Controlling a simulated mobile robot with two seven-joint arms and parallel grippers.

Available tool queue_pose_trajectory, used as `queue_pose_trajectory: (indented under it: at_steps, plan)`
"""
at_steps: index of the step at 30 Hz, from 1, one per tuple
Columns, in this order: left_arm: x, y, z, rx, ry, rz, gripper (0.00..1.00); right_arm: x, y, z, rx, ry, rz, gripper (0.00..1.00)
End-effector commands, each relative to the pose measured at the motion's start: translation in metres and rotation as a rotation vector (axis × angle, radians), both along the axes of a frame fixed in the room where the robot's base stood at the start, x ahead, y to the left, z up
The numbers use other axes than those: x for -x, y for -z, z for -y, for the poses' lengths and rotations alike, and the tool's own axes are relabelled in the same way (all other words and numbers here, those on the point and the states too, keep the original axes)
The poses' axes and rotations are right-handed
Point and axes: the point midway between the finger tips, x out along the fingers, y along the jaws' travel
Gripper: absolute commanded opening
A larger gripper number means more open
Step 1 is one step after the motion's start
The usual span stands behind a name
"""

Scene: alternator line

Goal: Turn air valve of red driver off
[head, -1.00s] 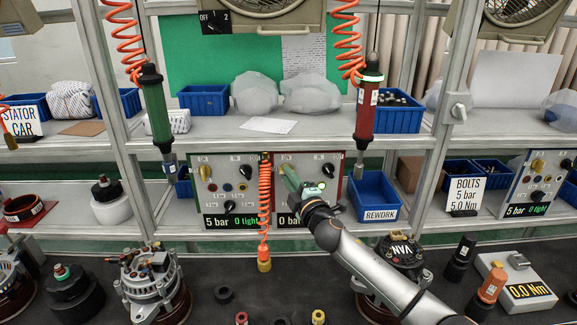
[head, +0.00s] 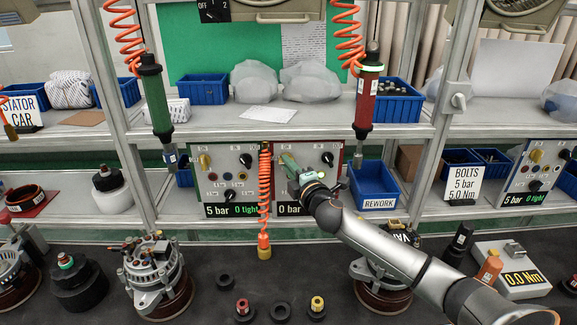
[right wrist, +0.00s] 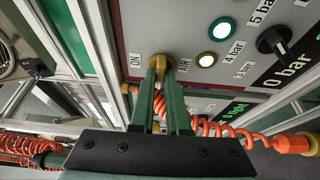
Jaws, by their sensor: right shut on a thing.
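The red driver (head: 367,102) hangs upright from an orange coiled hose. Below it is the red-bordered control panel (head: 328,150), whose display (head: 289,209) reads 0 bar. My right gripper (head: 286,158) is at the panel's upper left and partly hides it. In the right wrist view its green fingers (right wrist: 161,65) are shut on the yellow air valve (right wrist: 157,61), between the ON and AIR labels. The fingers hide much of the valve, so its exact angle is hard to tell. My left gripper is not in view.
A green-bordered panel (head: 224,178) reading 5 bar stands to the left, below a green driver (head: 155,98). An orange coiled hose (head: 264,190) hangs close beside my gripper. A blue REWORK bin (head: 374,182) is to the right. Alternators stand on the dark bench below.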

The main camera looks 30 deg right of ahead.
Motion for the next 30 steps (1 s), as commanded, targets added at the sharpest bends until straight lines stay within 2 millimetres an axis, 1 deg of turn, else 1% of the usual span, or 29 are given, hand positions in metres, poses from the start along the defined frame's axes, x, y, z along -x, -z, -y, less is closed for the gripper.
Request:
queue_pose_trajectory:
  at_steps: [1, 6, 9, 17, 20, 23, 30]
  plan:
    - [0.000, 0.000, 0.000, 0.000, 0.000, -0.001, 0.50, 0.000, 0.001, 0.001, 0.004, 0.002, -0.002, 0.15]
    - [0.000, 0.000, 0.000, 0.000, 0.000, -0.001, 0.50, 0.000, 0.000, 0.001, 0.003, 0.002, 0.000, 0.34]
    - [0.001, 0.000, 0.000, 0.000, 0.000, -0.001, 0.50, 0.000, 0.000, 0.000, 0.002, 0.001, 0.000, 0.44]
    - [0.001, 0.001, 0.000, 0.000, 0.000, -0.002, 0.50, 0.001, 0.000, 0.000, 0.001, 0.000, 0.000, 0.44]
    - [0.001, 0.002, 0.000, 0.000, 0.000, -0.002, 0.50, 0.006, 0.001, 0.000, 0.001, 0.000, 0.000, 0.44]
    - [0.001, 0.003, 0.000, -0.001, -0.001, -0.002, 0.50, 0.016, 0.002, -0.002, 0.002, 0.000, -0.001, 0.44]
    - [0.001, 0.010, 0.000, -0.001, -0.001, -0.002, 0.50, 0.055, 0.003, -0.009, 0.002, -0.002, -0.003, 0.44]
